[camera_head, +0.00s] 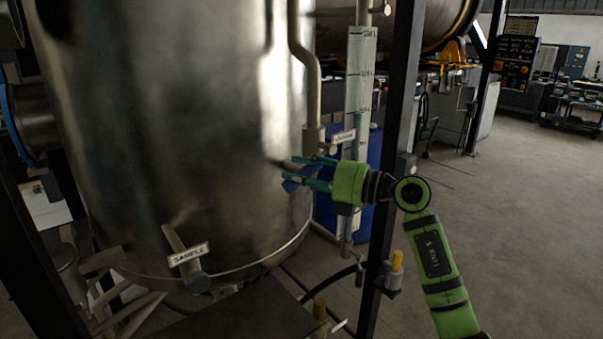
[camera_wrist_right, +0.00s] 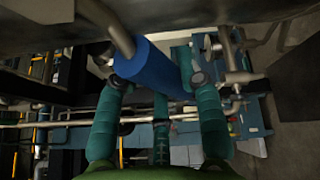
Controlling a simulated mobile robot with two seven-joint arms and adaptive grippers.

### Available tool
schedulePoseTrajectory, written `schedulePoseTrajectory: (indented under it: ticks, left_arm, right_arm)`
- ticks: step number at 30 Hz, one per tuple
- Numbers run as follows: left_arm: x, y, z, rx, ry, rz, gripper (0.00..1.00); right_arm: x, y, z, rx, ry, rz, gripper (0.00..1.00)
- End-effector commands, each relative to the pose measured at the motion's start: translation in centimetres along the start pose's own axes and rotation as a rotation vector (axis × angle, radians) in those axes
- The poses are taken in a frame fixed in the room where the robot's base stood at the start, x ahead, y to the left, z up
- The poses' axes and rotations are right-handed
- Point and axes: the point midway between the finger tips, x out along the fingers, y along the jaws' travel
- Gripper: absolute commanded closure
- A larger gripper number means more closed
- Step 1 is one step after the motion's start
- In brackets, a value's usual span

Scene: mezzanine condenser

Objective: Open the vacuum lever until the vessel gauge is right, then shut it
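The big steel vessel (camera_head: 170,120) fills the left half of the head view. The small tag (camera_head: 342,136), whose word is too small to read surely, sits at the foot of a bent pipe (camera_head: 308,75) on the vessel's right. The tall pale gauge strip (camera_head: 360,85) with level marks stands behind; its reading is unclear. My right gripper (camera_head: 292,172) is just below the tagged fitting, fingers apart, near the vessel wall. My left gripper is out of view.
A lever tagged SAMPLE (camera_head: 188,254) is low on the vessel. A dark upright post (camera_head: 392,130) stands close to my right arm. Open floor (camera_head: 530,210) lies to the right.

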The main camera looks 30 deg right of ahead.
Motion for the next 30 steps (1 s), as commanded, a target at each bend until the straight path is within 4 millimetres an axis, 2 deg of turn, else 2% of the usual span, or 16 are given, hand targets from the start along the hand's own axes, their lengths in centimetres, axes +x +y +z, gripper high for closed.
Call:
schedulePoseTrajectory:
  ticks: [4,8,12,24,25,26,30]
  left_arm:
    - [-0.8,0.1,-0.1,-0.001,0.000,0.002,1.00]
    - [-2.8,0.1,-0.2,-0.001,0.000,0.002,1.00]
    - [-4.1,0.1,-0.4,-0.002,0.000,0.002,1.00]
    - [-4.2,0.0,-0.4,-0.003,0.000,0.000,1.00]
    - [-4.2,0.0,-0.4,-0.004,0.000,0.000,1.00]
    - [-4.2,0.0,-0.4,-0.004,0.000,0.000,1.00]
    - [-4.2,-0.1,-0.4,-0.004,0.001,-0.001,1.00]
  right_arm:
    - [0.1,0.9,0.2,0.052,-0.012,0.026,1.00]
    - [0.1,2.6,0.9,0.203,-0.045,0.097,1.00]
    - [0.1,3.5,1.4,0.315,-0.071,0.152,1.00]
    - [0.0,3.6,1.6,0.358,-0.083,0.178,1.00]
    - [0.0,3.6,1.6,0.358,-0.083,0.178,0.51]
    - [0.0,3.6,1.6,0.358,-0.083,0.178,0.39]
    - [0.0,3.5,1.5,0.356,-0.081,0.175,0.37]
